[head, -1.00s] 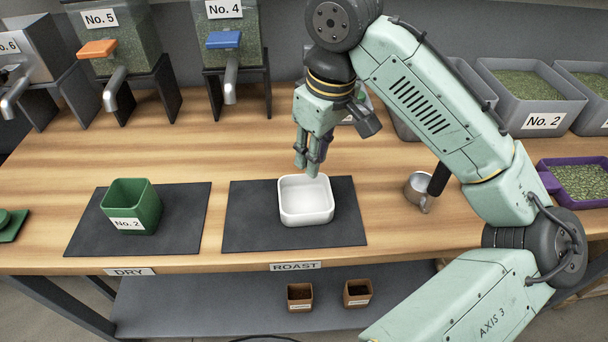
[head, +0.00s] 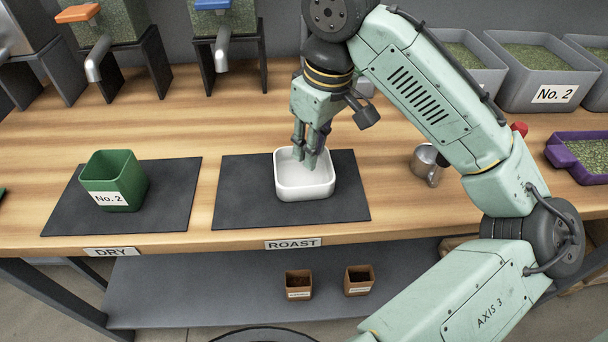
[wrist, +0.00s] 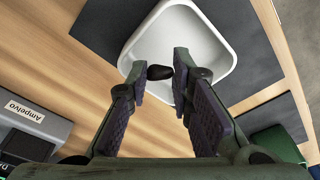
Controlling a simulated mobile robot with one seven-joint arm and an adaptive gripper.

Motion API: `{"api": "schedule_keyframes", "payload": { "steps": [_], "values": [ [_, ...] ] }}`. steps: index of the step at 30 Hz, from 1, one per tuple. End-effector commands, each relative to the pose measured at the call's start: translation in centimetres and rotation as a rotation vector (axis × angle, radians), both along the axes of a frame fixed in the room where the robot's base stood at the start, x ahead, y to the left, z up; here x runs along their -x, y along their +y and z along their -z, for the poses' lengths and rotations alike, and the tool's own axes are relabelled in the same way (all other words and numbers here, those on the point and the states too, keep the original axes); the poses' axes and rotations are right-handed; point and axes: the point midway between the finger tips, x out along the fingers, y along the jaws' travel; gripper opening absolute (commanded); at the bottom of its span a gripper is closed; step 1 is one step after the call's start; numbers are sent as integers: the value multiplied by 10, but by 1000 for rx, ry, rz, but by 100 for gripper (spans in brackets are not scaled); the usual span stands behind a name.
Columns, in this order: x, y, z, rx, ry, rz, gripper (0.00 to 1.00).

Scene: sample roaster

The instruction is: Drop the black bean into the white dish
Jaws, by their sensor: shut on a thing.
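The white dish (head: 304,190) stands upright on the dark mat behind the ROAST label, and it fills the upper middle of the wrist view (wrist: 213,55). My gripper (head: 309,158) points down over the dish's opening, with the fingertips near its back inner side. I cannot tell how far they are above the dish floor. In the wrist view, the black bean (wrist: 159,72) is held between the fingertips, with the white of the dish behind it. The bean is hidden or too small to make out in the head view.
A green No. 2 box (head: 115,185) stands on the left dark mat (head: 65,213). A metal cup (head: 426,163) and a purple tray (head: 583,172) are to the right. Grey bins (head: 540,85) stand at the back right. Dispensers line the back left.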

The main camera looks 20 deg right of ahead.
Motion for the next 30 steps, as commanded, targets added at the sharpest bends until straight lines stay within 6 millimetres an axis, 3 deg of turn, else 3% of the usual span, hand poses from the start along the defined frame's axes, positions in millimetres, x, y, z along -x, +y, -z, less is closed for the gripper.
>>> {"api": "schedule_keyframes", "payload": {
  "steps": [1,2,3,12,23,30],
  "values": [
    [0,0,0,0,0,0,13],
    [0,0,0,0,0,0,22],
    [0,0,0,0,0,0,24],
    [0,0,0,0,0,0,44],
    [0,-1,-5,2,-1,1,44],
    [6,-4,-47,4,-1,4,44]
  ]
}}
